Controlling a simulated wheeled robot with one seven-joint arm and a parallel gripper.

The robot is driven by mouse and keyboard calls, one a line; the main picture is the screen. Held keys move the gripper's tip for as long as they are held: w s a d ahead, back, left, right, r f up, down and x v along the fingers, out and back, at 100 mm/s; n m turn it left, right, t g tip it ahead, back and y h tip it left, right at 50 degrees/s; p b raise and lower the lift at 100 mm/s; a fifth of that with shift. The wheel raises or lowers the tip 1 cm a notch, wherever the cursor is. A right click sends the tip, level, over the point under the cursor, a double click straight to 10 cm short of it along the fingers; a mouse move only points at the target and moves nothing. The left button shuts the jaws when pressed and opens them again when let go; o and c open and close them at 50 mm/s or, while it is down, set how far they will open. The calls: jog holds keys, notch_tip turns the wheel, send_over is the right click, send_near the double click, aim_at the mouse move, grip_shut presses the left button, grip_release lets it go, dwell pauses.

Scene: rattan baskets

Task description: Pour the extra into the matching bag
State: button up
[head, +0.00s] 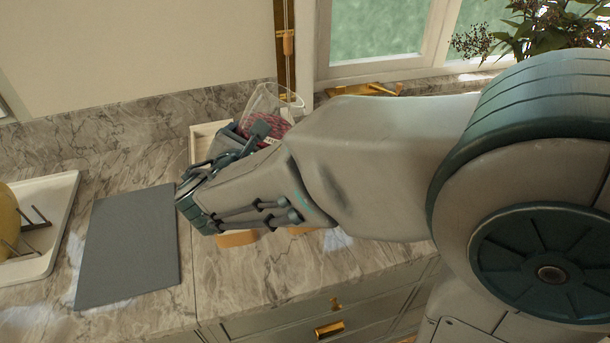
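A clear bag or container (270,103) with dark red, grainy contents is at the back of the counter, just beyond my gripper. Its lower part is hidden. My gripper (240,146) shows as dark grey-teal parts in front of it, at the end of my arm. The fingertips overlap the clear container in the picture. I cannot tell whether they touch or hold it. No second bag can be made out.
A white box edge (205,131) shows behind my gripper, and an orange-tan object (237,239) shows below it, both mostly hidden. A grey mat (130,248) lies left of my arm. A white tray (52,230) with prongs and a yellow object stands farther left.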

aim_at(283, 98)
jog(key=f+b, duration=0.1)
jog(key=d+f+n+h+b, duration=0.1)
jog(key=shift+w+t+b, duration=0.2)
jog(key=shift+t+b, duration=0.15)
jog(key=shift+t, duration=0.05)
jog(key=r+p, duration=0.1)
jog(key=d+r+n, duration=0.1)
jog(key=r, duration=0.1)
jog(key=shift+w+n+t+p, duration=0.2)
jog(key=shift+n+t+p, duration=0.1)
jog(key=shift+p, duration=0.05)
jog(key=shift+d+h, duration=0.3)
jog(key=shift+w+d+f+n+t+b, duration=0.1)
jog(key=shift+d+f+n+t+b, duration=0.15)
jog(key=shift+n+t+b, duration=0.3)
jog(key=shift+w+d+n+b, duration=0.15)
jog(key=shift+d+n+b, duration=0.15)
jog(key=shift+n+b, duration=0.1)
notch_tip(283, 98, up, 6)
jog(key=p, duration=0.4)
jog(key=shift+r, duration=0.1)
